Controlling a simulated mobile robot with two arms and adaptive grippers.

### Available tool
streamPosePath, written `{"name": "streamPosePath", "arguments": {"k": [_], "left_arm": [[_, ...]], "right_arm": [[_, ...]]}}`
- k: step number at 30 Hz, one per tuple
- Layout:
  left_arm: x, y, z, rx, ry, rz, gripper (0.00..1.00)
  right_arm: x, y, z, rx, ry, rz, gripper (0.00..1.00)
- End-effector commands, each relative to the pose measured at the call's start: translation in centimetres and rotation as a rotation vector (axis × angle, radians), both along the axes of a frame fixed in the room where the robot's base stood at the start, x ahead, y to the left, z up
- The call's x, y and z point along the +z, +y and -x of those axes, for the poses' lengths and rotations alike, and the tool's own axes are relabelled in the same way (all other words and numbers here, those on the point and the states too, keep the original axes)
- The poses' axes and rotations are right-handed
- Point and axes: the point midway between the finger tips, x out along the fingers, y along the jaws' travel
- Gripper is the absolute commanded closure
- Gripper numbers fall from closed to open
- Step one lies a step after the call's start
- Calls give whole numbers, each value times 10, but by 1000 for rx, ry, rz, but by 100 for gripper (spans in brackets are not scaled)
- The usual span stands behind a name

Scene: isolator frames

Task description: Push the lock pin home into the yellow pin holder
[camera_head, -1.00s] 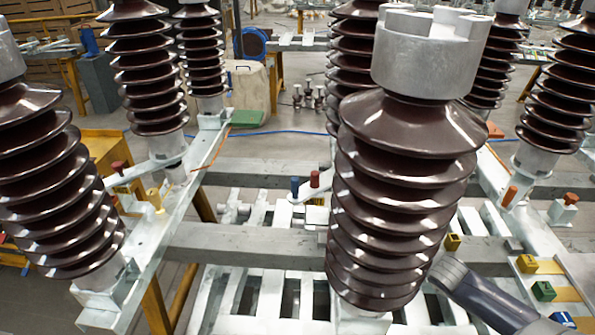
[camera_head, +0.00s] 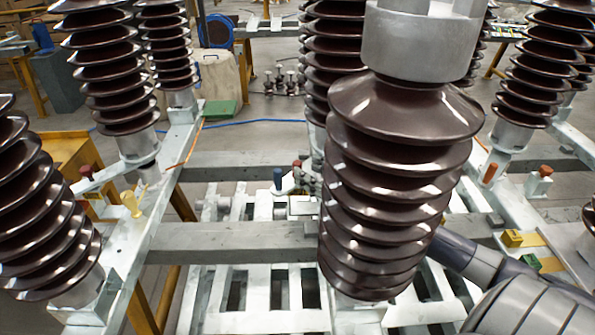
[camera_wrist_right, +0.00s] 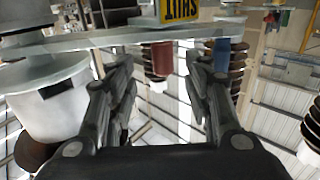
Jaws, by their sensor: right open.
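My right gripper (camera_head: 309,178) is partly hidden behind the large brown insulator, close to a red pin (camera_head: 297,164) on a pale plate. In the right wrist view its fingers (camera_wrist_right: 160,72) are spread and empty. The red pin (camera_wrist_right: 161,58) shows beyond and between the fingertips, and a blue pin (camera_wrist_right: 221,54) stands beside the right finger. The blue pin also shows in the head view (camera_head: 278,178). A yellow holder-like piece (camera_head: 131,203) stands on the left rail. I cannot tell which pin is the lock pin. My left gripper is not in view.
The large brown insulator (camera_head: 400,150) stands in front of my right arm. A yellow block (camera_head: 512,238) and a green block (camera_head: 530,262) sit at the right. A yellow sign (camera_wrist_right: 180,10) shows in the wrist view. Grey crossbeams (camera_head: 230,240) span the frame.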

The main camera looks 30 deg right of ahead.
Motion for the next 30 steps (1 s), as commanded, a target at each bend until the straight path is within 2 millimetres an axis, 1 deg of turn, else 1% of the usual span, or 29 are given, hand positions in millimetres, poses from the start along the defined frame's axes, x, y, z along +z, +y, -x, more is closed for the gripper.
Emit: {"name": "streamPosePath", "arguments": {"k": [1,3,5,10,16,22,28,30], "left_arm": [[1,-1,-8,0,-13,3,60],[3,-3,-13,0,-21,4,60],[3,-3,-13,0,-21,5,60],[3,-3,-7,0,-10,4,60],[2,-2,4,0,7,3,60],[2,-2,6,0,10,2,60],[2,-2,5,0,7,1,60],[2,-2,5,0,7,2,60]], "right_arm": [[2,2,-5,0,-3,-1,54],[2,5,-13,0,-5,-1,54],[3,8,-20,0,-6,-2,54],[1,12,-38,-1,-3,-1,54],[0,15,-45,0,-1,1,54],[0,15,-45,1,0,0,54],[0,15,-45,1,-1,0,99],[0,15,-45,1,-1,0,100]]}}
